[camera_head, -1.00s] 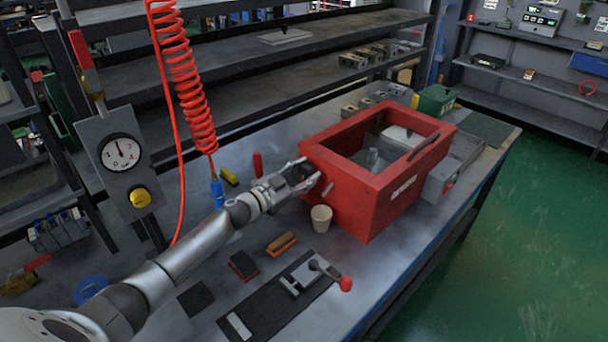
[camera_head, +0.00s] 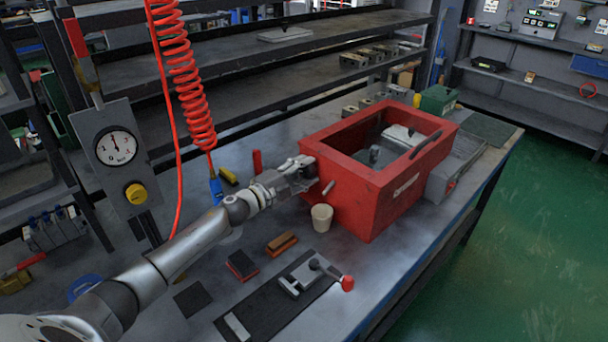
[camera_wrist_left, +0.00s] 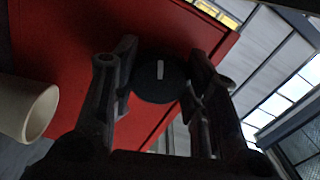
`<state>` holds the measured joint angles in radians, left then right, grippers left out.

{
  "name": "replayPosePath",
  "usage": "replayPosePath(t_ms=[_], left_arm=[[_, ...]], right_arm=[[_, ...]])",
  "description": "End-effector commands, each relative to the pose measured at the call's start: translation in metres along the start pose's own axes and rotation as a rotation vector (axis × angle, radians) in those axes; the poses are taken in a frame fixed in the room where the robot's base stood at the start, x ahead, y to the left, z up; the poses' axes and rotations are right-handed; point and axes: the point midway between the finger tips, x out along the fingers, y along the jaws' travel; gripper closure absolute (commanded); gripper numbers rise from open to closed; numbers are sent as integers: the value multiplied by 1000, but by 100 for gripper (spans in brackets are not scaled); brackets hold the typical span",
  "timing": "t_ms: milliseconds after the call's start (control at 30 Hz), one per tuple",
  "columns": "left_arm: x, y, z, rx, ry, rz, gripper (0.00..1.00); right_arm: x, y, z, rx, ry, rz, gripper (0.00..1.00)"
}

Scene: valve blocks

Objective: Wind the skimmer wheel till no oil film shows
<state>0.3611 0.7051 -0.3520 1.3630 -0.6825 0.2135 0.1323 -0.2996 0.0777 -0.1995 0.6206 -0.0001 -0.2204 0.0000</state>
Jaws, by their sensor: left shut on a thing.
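The red tank (camera_head: 345,205) stands open-topped on the workbench. A dark round wheel with a white mark (camera_wrist_left: 150,92) sits on its red side wall in the left wrist view. My left gripper (camera_head: 308,172) is against the tank's left side and shut on the wheel, one finger on each side. The gripper hides the wheel in the head view. Inside the tank a dark grey part (camera_head: 374,155) and a pale part (camera_head: 402,134) show. Whether an oil film lies there I cannot tell. My right gripper is out of view.
A beige cup (camera_head: 322,217) stands close below my left gripper, by the tank. A red-knobbed lever (camera_head: 347,283) and two brushes lie in front. A red coiled hose (camera_head: 193,105) hangs behind my arm. A gauge panel (camera_head: 117,150) stands at left.

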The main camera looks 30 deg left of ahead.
Motion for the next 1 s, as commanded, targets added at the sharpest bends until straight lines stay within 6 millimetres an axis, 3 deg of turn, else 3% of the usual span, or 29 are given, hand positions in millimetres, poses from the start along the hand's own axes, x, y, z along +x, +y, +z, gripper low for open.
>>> replayPosePath(t_ms=[1000], left_arm=[[0, 0, 0, 970, -1, 0, 83]], right_arm=[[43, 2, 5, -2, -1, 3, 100]])
